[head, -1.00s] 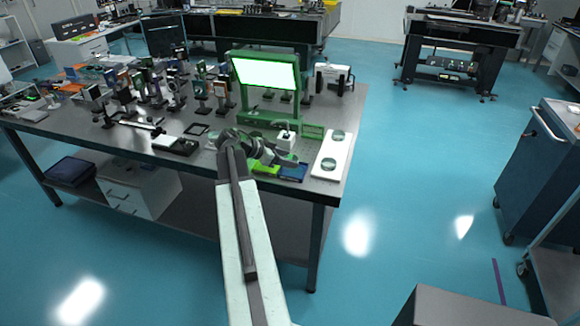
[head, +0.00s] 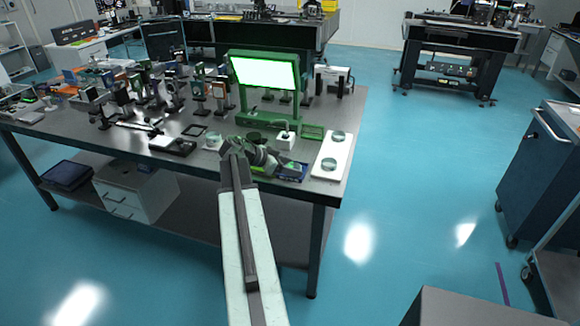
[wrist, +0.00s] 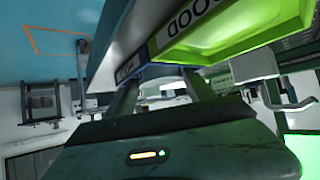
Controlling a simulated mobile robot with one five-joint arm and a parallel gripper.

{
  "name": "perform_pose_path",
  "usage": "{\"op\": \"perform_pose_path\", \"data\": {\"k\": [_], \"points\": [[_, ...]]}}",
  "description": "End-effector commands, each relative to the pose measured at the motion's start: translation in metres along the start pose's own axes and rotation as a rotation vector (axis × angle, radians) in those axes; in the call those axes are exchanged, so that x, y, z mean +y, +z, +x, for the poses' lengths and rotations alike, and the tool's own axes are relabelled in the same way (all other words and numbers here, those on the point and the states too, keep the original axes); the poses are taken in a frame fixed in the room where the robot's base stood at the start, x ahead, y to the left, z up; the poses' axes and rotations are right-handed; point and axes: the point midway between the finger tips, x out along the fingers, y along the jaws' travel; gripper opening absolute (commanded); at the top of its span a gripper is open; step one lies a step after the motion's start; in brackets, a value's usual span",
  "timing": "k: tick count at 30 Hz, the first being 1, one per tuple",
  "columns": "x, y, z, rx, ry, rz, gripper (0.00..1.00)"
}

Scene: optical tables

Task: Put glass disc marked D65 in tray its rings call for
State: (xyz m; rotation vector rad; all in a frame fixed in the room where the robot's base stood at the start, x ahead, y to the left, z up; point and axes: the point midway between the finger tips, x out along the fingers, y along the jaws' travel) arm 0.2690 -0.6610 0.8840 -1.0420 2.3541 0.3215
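My gripper (head: 268,160) is over the front edge of the table, at the small trays. In the wrist view its two fingers stand apart (wrist: 165,88), with a pale blurred patch between them. I cannot tell whether a clear disc is held there. A green tray (wrist: 235,45) with a label reading GOOD fills the upper part of that view. A blue tray (wrist: 150,72) is next to it; its label is unreadable. The blue tray (head: 293,171) also shows right of my gripper in the head view. Two glass discs (head: 338,136) (head: 328,165) lie on a white board. No D65 mark is legible.
A lit panel in a green frame (head: 265,72) stands behind my gripper. A small white block (head: 286,139) stands right of my gripper. Several mounted optics (head: 160,90) crowd the table's left half.

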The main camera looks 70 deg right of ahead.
Motion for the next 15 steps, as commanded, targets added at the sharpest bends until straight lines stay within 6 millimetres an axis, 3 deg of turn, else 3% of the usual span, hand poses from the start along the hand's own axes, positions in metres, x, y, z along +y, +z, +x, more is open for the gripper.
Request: {"op": "perform_pose_path", "data": {"k": [5,15], "points": [[0.0,-0.005,-0.011,0.0,-0.002,-0.001,0.62],[-0.001,-0.008,-0.094,0.001,-0.004,-0.003,0.62]]}}
